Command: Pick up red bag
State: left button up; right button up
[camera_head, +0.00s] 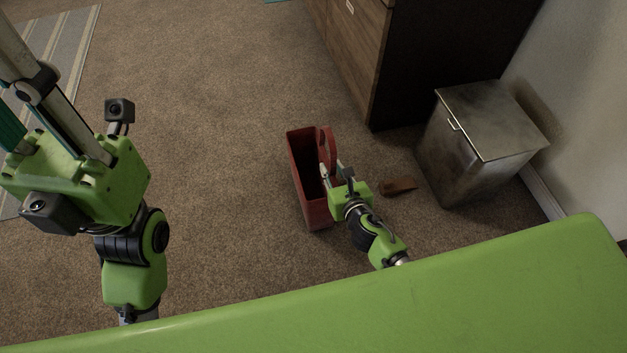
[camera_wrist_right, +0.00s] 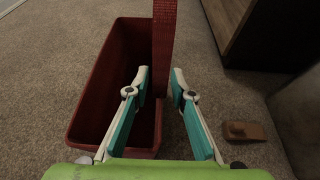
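The red bag (camera_head: 310,190) stands open and upright on the carpet, with its strap handle (camera_head: 326,148) rising from the right side. In the right wrist view, the bag (camera_wrist_right: 95,90) lies left of centre and the strap (camera_wrist_right: 164,40) runs up between the fingertips. My right gripper (camera_head: 331,171) is at the bag's right side. It also shows in the right wrist view (camera_wrist_right: 160,75), its fingers apart on either side of the strap, with gaps visible. My left gripper (camera_head: 50,100) is raised at the left, away from the bag; its fingertips are cut off.
A metal bin (camera_head: 470,150) with a lid stands to the right. A small brown object (camera_head: 398,187) lies between it and the bag. A dark wooden cabinet (camera_head: 400,60) is behind. A striped rug (camera_head: 60,40) lies far left. The carpet (camera_head: 220,100) left of the bag is clear.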

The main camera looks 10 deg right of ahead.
aim_at(328, 162)
jog(key=b+x, duration=0.1)
jog(key=x, duration=0.3)
jog(key=shift+b, duration=0.3)
grip_shut()
jog(key=shift+r, duration=0.1)
